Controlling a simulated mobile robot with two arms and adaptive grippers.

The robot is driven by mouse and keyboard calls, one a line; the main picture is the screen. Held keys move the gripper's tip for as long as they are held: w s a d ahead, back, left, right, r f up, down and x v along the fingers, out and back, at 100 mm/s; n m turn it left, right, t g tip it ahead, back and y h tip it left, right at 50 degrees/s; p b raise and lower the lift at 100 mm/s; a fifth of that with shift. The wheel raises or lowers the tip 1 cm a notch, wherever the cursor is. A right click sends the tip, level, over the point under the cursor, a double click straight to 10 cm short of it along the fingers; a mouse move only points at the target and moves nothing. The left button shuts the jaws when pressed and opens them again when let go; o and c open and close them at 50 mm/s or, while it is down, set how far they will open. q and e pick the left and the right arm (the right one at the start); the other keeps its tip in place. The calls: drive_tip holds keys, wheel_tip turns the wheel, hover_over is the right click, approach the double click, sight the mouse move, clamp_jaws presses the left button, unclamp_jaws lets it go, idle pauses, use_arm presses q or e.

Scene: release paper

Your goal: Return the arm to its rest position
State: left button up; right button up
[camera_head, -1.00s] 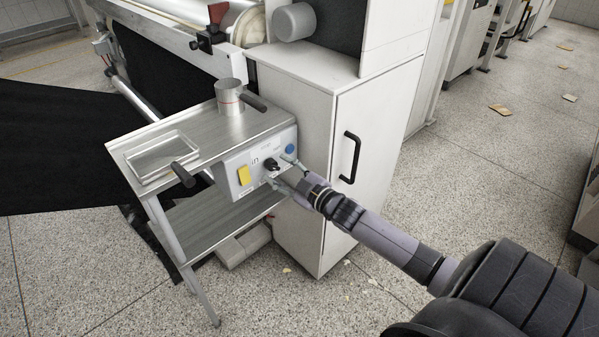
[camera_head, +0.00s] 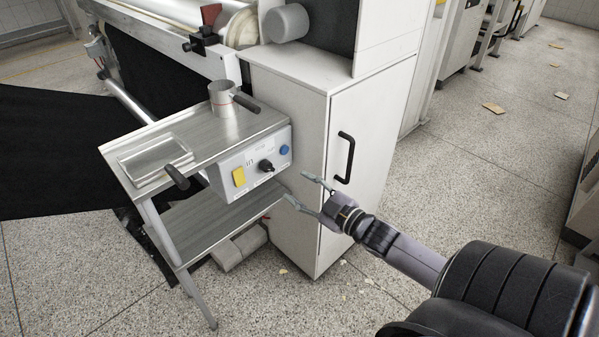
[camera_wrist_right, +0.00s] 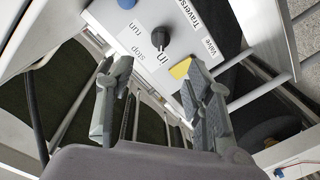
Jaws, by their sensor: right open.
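My right gripper (camera_head: 305,192) is open and empty, in front of the white cabinet, to the right of and below the control panel. In the right wrist view its two fingers (camera_wrist_right: 158,95) stand apart with nothing between them. The control panel (camera_head: 252,169) carries a black knob (camera_head: 266,165), a blue button (camera_head: 284,150) and a yellow part (camera_head: 239,177). In the right wrist view the black knob (camera_wrist_right: 160,37) lies beyond the fingertips, apart from them. My left gripper is not in view.
A metal table (camera_head: 222,130) holds a metal cup (camera_head: 223,98) and a shallow tray (camera_head: 150,165). The white cabinet (camera_head: 300,225) with a black handle (camera_head: 345,157) stands close by the gripper. Speckled floor (camera_head: 480,170) is largely open at right.

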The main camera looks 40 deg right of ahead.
drive_tip(key=s+f+m+g+h, duration=0.2)
drive_tip(key=s+f+m+g, duration=0.15)
drive_tip(key=f, duration=1.05)
drive_tip(key=s+a+f+m+g, duration=0.1)
drive_tip(key=s+a+f+g, duration=0.4)
drive_tip(key=f, duration=0.4)
drive_tip(key=s+a+f+m+g, duration=0.25)
drive_tip(key=s+a+f, duration=0.3)
drive_tip(key=f, duration=0.35)
drive_tip(key=s+a+f+g, duration=0.45)
drive_tip(key=s+a, duration=0.25)
drive_tip(key=s, duration=0.2)
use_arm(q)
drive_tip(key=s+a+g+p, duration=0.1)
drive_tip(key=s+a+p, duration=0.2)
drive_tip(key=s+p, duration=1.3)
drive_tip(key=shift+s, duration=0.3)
use_arm(e)
drive_tip(key=s+d+f+g, duration=0.1)
drive_tip(key=s+d, duration=0.1)
drive_tip(key=s, duration=1.5)
drive_tip(key=shift+s+f+n, duration=0.15)
drive_tip(key=shift+s+n, duration=0.15)
drive_tip(key=shift+s, duration=0.05)
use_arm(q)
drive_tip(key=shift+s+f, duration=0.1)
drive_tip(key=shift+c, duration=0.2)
use_arm(e)
drive_tip(key=shift+s+d+f, duration=0.1)
drive_tip(key=shift+c, duration=0.3)
